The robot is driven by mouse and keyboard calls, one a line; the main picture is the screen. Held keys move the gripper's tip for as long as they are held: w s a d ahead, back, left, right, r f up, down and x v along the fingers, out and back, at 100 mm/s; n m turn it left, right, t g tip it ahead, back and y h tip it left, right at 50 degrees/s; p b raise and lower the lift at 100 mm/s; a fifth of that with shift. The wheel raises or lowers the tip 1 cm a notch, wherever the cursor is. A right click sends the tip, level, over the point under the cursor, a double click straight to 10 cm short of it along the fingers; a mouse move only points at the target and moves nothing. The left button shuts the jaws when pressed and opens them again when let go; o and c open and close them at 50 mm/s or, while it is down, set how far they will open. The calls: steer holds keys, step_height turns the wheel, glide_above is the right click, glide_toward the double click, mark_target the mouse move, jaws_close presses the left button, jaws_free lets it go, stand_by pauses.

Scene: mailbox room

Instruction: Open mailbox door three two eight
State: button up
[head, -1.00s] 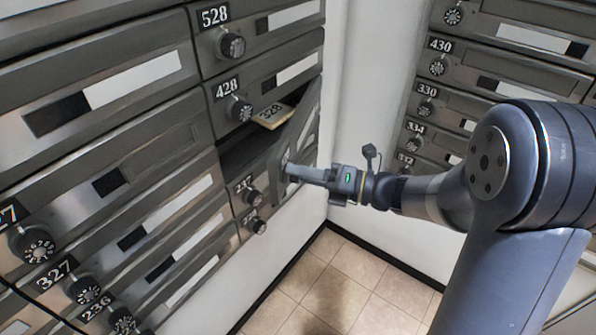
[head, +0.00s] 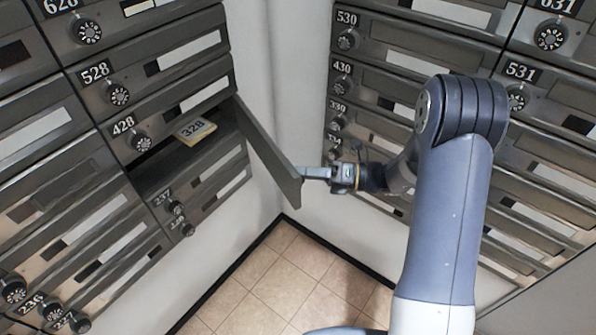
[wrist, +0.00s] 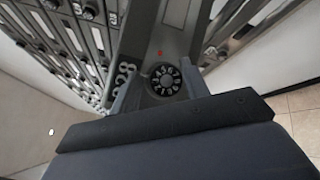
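The door of mailbox 328 (head: 268,150) stands swung out from the left bank of mailboxes, hinged on its right side. In the wrist view, the door's dial knob (wrist: 163,80) sits closely between my two fingers, beside the 328 label (wrist: 123,75). The fingers appear closed around the knob, though the exact contact is partly hidden.
Door 428 (head: 180,113) is above the opening and door 237 (head: 205,180) below, both shut. Another mailbox bank (head: 400,70) stands to the right, close behind my arm. A white wall corner and clear tiled floor (head: 270,285) lie between.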

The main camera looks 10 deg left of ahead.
steer(key=w+d, duration=0.1)
steer(key=w+d+p, duration=0.1)
steer(key=w, duration=0.1)
steer(key=shift+w+d+f, duration=0.1)
steer(key=shift+w+f, duration=0.05)
steer(key=shift+f, duration=0.25)
jaws_close()
steer(key=shift+w+d+f, duration=0.2)
steer(key=shift+w+d, duration=0.15)
steer(key=shift+w, duration=0.1)
steer(key=o, duration=0.7)
jaws_free()
steer(key=shift+f, duration=0.1)
steer(key=o, duration=0.7)
steer(key=shift+w, duration=0.15)
steer(key=shift+r, duration=0.35)
step_height(320, 180, up, 10)
steer(key=shift+f+p, duration=0.15)
steer(key=shift+p, duration=0.55)
